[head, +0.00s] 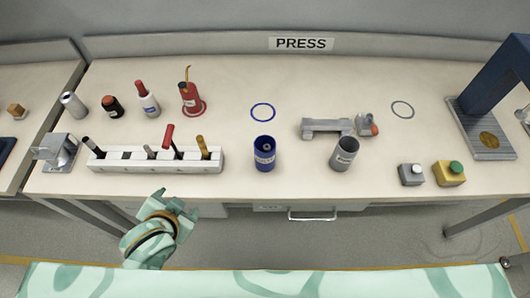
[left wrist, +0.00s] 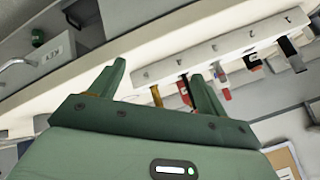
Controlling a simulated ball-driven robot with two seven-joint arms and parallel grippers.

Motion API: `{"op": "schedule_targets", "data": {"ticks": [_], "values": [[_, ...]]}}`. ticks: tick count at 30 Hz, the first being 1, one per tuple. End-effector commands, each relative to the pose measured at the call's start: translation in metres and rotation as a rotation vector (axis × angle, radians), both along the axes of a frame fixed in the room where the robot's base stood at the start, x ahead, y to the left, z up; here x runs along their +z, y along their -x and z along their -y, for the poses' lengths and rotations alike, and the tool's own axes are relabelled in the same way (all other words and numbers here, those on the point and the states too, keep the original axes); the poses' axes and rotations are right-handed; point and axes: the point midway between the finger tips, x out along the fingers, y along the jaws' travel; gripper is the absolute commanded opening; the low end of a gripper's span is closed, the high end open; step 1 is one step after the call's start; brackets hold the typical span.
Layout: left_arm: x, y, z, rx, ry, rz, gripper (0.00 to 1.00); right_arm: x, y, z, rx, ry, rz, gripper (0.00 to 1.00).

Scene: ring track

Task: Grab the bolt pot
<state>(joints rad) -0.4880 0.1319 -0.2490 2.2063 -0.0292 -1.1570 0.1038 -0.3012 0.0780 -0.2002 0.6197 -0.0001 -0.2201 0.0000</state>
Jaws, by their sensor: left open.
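Two labelled pots stand upright near the front of the bench in the head view: a blue pot (head: 264,153) in the middle and a grey pot (head: 344,154) to its right. The label lettering is too small for me to tell which is the bolt pot. My left gripper (head: 178,203) is open and empty in front of the bench edge, left of both pots. My right gripper is not in view.
A white tool rack (head: 120,160) lies along the bench front, behind my left gripper; it also shows in the left wrist view (left wrist: 190,58). A grey fixture (head: 325,126) sits close behind the grey pot. A blue ring (head: 263,112) marks clear bench behind the blue pot.

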Motion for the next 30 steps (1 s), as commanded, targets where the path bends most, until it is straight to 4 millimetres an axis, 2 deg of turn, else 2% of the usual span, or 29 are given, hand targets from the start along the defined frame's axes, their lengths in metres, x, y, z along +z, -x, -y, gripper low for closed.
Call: {"op": "schedule_targets", "data": {"ticks": [1, 3, 6, 10, 14, 24, 30], "values": [[0.021, -0.013, 0.027, -0.021, 0.095, 0.085, 0.76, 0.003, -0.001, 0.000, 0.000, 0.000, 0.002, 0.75], [0.036, -0.026, 0.064, -0.048, 0.238, 0.176, 0.76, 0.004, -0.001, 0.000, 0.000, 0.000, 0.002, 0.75], [0.049, -0.035, 0.105, -0.085, 0.409, 0.257, 0.76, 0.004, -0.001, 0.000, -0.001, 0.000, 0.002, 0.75], [0.061, -0.038, 0.142, -0.121, 0.571, 0.313, 0.76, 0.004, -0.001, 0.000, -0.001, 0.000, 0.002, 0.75], [0.063, -0.044, 0.159, -0.136, 0.641, 0.334, 0.76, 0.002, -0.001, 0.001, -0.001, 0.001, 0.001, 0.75], [0.031, -0.109, 0.190, -0.136, 0.643, 0.332, 0.76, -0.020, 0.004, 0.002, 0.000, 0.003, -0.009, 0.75], [0.023, -0.130, 0.199, -0.135, 0.642, 0.332, 0.76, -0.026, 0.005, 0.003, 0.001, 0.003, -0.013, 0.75]]}}
